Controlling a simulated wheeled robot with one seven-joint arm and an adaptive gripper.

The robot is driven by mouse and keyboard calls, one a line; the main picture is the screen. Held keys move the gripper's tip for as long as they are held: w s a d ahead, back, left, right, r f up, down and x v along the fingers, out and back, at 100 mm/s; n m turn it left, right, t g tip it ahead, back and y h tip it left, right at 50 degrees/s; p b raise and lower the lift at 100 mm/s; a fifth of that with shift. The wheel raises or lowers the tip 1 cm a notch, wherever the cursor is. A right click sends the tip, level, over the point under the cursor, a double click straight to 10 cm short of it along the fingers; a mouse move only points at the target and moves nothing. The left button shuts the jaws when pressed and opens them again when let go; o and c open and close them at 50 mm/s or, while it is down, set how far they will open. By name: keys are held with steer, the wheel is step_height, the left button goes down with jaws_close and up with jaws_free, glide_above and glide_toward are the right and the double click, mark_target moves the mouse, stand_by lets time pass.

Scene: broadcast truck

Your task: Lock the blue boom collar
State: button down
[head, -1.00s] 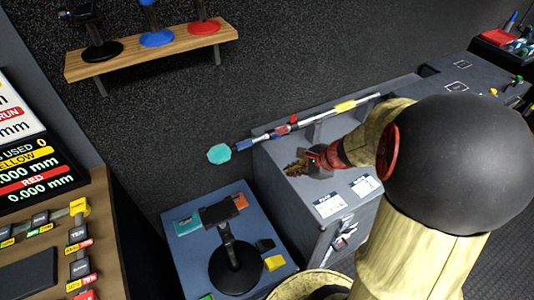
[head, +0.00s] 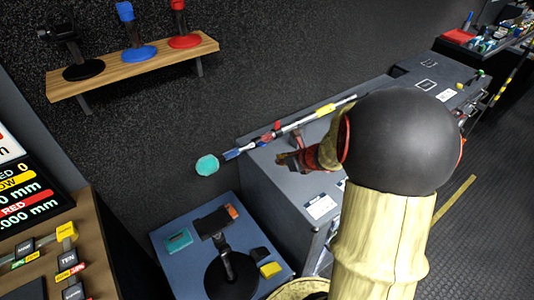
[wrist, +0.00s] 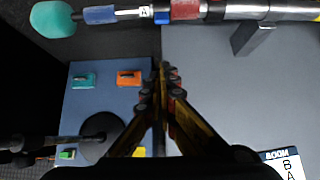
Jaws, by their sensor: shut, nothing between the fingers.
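The boom pole lies along the back edge of a grey cabinet, with a teal tip (head: 207,165) overhanging at its left end. A blue sleeve (head: 231,154) sits just right of the tip; it also shows in the wrist view (wrist: 99,14). A small blue piece (wrist: 161,17) sits between a white "A" label (wrist: 145,11) and a red collar (wrist: 185,9). I cannot tell whether the blue collar is locked. My gripper (head: 281,158) is shut and empty, in front of the pole near the red part. In the wrist view its fingertips (wrist: 160,66) are below the pole, apart from it in the picture.
A yellow collar (head: 325,110) is farther right on the pole. A lower blue-topped stand (head: 165,262) holds a black mount (head: 229,270) and coloured blocks. A wooden shelf (head: 130,68) with mounts hangs on the wall. A bracket (wrist: 252,38) supports the pole.

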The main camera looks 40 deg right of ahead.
mark_target(262, 144)
steer(key=b+x, duration=0.5)
steer(key=x, duration=0.5)
steer(key=shift+w+r+p, duration=0.25)
steer(key=shift+r, duration=0.35)
steer(key=shift+w+r+p, duration=0.25)
steer(key=shift+w+r, duration=0.05)
steer(key=shift+r, duration=0.3)
steer(key=shift+w+r+p, duration=0.25)
steer(key=shift+r, duration=0.35)
steer(key=shift+r+p, duration=0.15)
steer(key=shift+p, duration=0.45)
steer(key=shift+g+p, duration=0.3)
steer(key=shift+p, duration=0.6)
steer(key=shift+w+d+r+p, duration=0.1)
steer(key=shift+r+p, duration=0.1)
steer(key=shift+p, duration=0.85)
